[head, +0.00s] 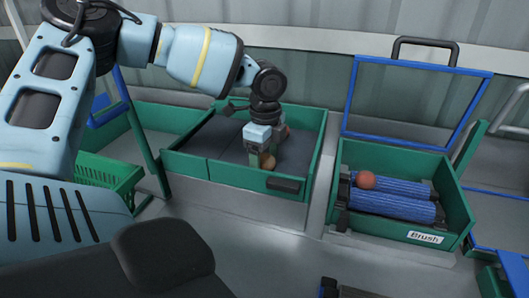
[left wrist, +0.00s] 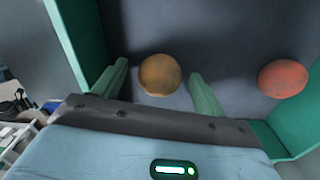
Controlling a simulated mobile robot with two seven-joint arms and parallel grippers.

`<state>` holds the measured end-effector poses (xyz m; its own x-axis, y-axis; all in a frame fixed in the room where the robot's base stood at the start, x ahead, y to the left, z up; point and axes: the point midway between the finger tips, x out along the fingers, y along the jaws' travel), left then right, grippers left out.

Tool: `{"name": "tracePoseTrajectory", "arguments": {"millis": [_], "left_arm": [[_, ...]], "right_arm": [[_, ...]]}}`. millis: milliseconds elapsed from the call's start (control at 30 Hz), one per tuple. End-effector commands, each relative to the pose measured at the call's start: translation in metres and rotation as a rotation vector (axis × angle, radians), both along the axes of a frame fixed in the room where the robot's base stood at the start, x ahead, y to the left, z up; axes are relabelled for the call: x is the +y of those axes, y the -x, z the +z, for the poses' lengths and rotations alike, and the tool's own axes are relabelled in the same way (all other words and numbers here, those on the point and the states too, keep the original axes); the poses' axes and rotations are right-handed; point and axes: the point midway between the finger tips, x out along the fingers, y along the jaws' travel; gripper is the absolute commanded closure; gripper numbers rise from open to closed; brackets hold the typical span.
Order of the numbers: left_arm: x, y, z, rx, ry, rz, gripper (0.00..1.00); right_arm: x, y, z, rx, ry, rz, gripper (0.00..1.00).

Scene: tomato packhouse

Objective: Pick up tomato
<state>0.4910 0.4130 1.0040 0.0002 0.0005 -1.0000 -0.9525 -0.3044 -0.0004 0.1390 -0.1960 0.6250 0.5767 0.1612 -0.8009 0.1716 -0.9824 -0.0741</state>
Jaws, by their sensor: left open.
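An orange-brown tomato (left wrist: 160,74) lies on the dark floor of a green-walled bin (head: 196,164). My left gripper (left wrist: 158,70) is open above it, pointing down, with one green finger on each side of the tomato. I cannot tell whether the fingers touch it. In the head view this tomato (head: 268,163) shows partly behind the left gripper (head: 264,158). A redder tomato (left wrist: 282,79) lies to the right in the left wrist view, outside the fingers and near the bin wall. My right gripper is not in view.
The bin's green walls stand close to the gripper. To the right, a green box labelled "Brush" (head: 425,237) holds blue rollers (head: 395,206) with a red tomato (head: 366,180) on them. A green crate (head: 108,174) stands at the left.

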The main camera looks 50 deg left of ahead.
Motion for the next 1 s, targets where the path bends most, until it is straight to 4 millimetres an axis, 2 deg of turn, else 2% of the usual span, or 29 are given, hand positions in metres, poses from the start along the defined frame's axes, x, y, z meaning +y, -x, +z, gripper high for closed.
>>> {"name": "tracePoseTrajectory", "arguments": {"millis": [233,500,533,833,1000], "left_arm": [[0.0,0.0,-0.001,-0.001,0.0,0.0,0.28],[0.0,0.0,-0.001,-0.001,0.0,0.0,0.64],[0.0,0.0,-0.001,-0.001,0.0,0.0,0.65],[0.0,-0.001,0.001,-0.002,0.0,0.0,0.65],[0.0,-0.001,0.02,-0.006,0.001,0.001,0.65]], "right_arm": [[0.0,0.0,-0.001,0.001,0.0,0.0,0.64],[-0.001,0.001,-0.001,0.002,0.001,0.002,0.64],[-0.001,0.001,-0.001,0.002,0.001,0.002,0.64],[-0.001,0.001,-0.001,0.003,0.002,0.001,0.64],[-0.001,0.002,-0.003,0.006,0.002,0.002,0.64]]}}
